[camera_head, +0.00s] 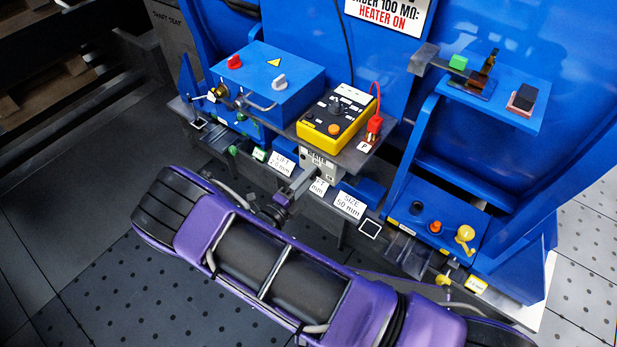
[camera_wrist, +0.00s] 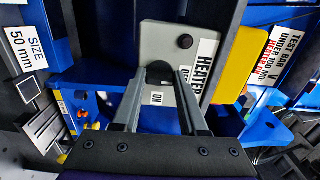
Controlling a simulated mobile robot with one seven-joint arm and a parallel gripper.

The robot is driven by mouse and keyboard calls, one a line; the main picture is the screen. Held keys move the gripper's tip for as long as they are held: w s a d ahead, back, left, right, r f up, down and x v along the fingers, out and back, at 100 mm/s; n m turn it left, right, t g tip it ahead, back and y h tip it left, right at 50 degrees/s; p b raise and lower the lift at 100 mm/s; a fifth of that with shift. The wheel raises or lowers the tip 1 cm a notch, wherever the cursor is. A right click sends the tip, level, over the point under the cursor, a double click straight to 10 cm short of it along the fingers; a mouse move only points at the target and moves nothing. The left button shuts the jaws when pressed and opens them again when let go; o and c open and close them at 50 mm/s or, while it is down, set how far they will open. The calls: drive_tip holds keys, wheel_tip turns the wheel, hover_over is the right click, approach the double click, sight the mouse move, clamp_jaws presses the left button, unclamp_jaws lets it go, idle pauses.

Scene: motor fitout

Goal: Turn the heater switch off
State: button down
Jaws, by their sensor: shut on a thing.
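The heater switch is a grey box (camera_wrist: 163,38) with a HEATER label (camera_wrist: 201,66) in the wrist view. It shows in the head view (camera_head: 319,163) below the yellow meter. Its dark rounded lever (camera_wrist: 160,71) sits between my fingertips. My gripper (camera_wrist: 160,80) is shut on this lever, one grey finger on each side. An ON label (camera_wrist: 157,98) shows between the fingers, and a second label beside the lever is partly covered. In the head view my gripper (camera_head: 299,186) reaches the front of the box, and the lever is hidden there.
A yellow meter (camera_head: 334,122) with a red plug (camera_head: 374,124) stands on the shelf above. A blue panel with a yellow handle (camera_head: 465,238) is at right.

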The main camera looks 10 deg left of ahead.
drive_tip(key=shift+c, duration=2.2)
unclamp_jaws()
drive_tip(key=v, duration=1.7)
drive_tip(key=shift+s, duration=0.25)
